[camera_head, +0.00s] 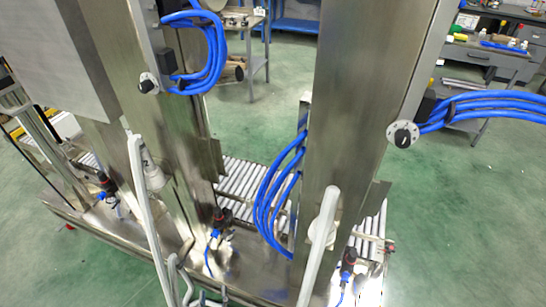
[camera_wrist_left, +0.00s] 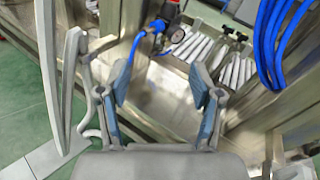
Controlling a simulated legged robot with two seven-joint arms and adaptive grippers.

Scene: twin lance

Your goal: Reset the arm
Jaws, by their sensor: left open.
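My left gripper (camera_wrist_left: 160,90) is open in the left wrist view, with its two blue-padded fingers apart and nothing between them. In the head view only part of this gripper (camera_head: 196,290) shows, low at the bottom edge, in front of the metal machine base. A pale lance-like rod (camera_wrist_left: 54,85) stands to the left of the fingers in the wrist view. The head view shows this left rod (camera_head: 148,210) and a second pale rod (camera_head: 319,245) in front of the right column. My right gripper is not in view.
Two tall steel columns (camera_head: 340,120) rise from the machine base, with blue cable bundles (camera_head: 272,205) beside them. A roller conveyor (camera_head: 240,180) runs behind. Valves with blue fittings (camera_head: 217,235) stand on the base. Green floor (camera_head: 460,230) is clear at the right; benches (camera_head: 490,60) stand behind.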

